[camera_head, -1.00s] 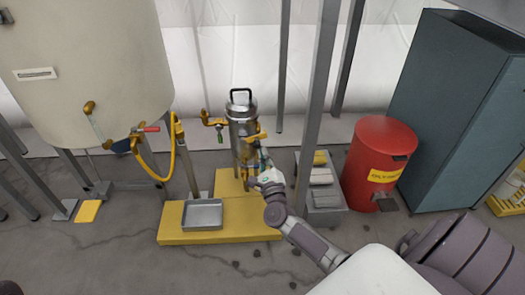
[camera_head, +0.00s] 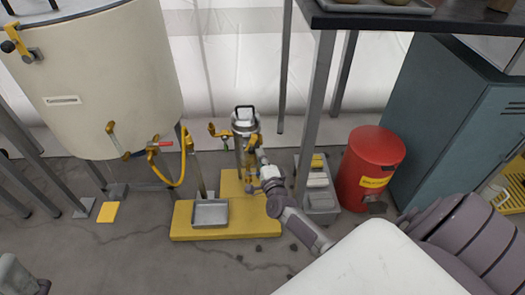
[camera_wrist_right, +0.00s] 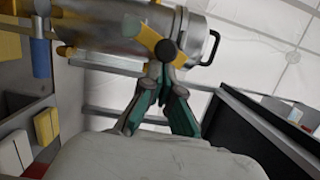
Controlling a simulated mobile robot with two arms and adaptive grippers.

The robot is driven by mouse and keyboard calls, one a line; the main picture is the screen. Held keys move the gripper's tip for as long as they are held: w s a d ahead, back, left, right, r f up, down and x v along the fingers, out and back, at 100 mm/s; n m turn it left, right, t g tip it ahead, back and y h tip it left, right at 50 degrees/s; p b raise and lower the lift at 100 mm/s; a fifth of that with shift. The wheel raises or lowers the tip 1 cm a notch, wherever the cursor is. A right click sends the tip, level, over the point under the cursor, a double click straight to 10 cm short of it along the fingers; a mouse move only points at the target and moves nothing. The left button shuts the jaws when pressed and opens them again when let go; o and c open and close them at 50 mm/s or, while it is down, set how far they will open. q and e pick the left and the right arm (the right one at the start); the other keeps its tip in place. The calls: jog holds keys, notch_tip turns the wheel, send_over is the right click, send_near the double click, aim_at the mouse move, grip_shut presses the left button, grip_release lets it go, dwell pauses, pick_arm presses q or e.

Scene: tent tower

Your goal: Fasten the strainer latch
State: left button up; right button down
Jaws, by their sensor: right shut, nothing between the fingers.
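The strainer (camera_head: 245,124) is a silver upright cylinder with a black top handle and yellow fittings, standing over the yellow base. In the right wrist view its metal body (camera_wrist_right: 115,25) lies across the top, with a yellow lever-like part (camera_wrist_right: 158,42) on its side, apparently the latch. My right gripper (camera_head: 257,163) is at the strainer's right side. In the right wrist view its green fingers (camera_wrist_right: 160,75) are shut and empty, with the tips close to the yellow part; I cannot tell whether they touch. My left gripper is not clearly in view.
A metal tray (camera_head: 210,213) sits on the yellow base (camera_head: 240,234). A large cream tank (camera_head: 110,90) with a yellow hose stands left. A grey post (camera_head: 314,115), grey box (camera_head: 322,208), red bin (camera_head: 368,168) and blue-grey cabinet (camera_head: 425,120) stand right.

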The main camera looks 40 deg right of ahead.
jog(key=shift+w+a+r+n+p, duration=0.15)
jog(key=shift+a+r+n+p, duration=0.25)
jog(key=shift+n+p, duration=0.45)
jog(key=shift+w+a+r+n+g+p, duration=0.25)
jog(key=shift+a+n+g+p, duration=0.15)
jog(key=shift+p, duration=0.4)
pick_arm(q)
jog(key=w+d+f+g+y, duration=0.1)
jog(key=w+f+g+y, duration=0.2)
jog(key=w+f+g, duration=0.7)
jog(key=shift+w+d+f+g, duration=0.3)
jog(key=shift+w+g, duration=0.2)
jog(key=shift+w, duration=0.6)
pick_arm(e)
jog(key=shift+w, duration=0.1)
pick_arm(q)
jog(key=shift+r, duration=0.1)
